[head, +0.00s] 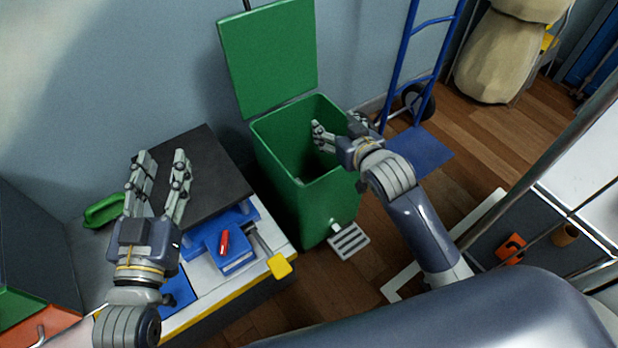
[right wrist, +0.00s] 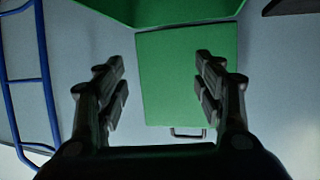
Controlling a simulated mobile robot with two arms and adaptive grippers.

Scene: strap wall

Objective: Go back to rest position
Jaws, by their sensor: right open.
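My left gripper (head: 160,185) is open and empty above the workbench at the left of the head view. My right gripper (head: 335,132) is open over the right rim of the green pedal bin (head: 315,205). The bin's green lid (head: 268,55) stands raised against the wall. In the right wrist view, the two fingers of my right gripper (right wrist: 160,85) are spread wide with nothing between them. Behind them is the green lid (right wrist: 185,80) with a small handle at its edge. The bottom of the bin is mostly hidden.
A workbench (head: 215,308) at the left carries a black plate (head: 205,165), a blue vise-like tool (head: 225,245), a red item (head: 224,242) and a green-handled object (head: 103,211). A blue hand truck (head: 425,145) and beige sacks (head: 497,55) stand at the back right. Wooden floor (head: 500,140) lies free between.

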